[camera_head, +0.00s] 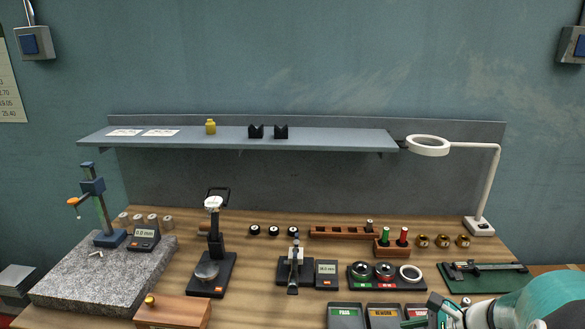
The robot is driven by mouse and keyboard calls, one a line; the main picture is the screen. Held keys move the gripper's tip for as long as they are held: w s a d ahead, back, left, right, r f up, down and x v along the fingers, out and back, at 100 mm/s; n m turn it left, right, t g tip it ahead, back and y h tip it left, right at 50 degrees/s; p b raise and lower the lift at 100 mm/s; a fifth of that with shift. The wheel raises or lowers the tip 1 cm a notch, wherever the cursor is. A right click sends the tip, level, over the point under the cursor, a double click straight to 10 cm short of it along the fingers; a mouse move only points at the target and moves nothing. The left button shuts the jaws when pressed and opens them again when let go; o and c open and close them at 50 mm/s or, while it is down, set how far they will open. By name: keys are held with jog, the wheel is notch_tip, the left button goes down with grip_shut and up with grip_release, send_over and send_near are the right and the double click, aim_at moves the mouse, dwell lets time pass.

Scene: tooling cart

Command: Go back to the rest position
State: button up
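My arm enters at the lower right as a large teal and white link. My gripper (432,311) is at its left end, low in the picture, over or just in front of the right end of the row of labelled trays. Its dark and green parts are small and partly cut off by the bottom edge. I cannot tell whether the fingers are open or shut, or whether they hold anything. The rest position itself is not marked by anything in view.
A granite plate (75,283) with a height gauge is at left. Dial stand (218,265), caliper stand (293,270), ring holder (387,284), caliper on green mat (485,279) and white lamp (492,190) stand on the wooden bench. A shelf (330,141) spans behind.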

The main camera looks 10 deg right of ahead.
jog(key=s+a+r+n+h, duration=0.2)
jog(key=a+r+n, duration=0.3)
jog(key=a+n, duration=0.3)
jog(key=s+a+r+n+g+h, duration=0.1)
jog(key=a+r+n+h, duration=0.2)
jog(key=n, duration=1.1)
jog(key=a+r, duration=0.3)
jog(key=a, duration=0.3)
jog(key=shift+s+a+r, duration=0.25)
jog(key=shift+s+r, duration=0.05)
jog(key=shift+s, duration=0.05)
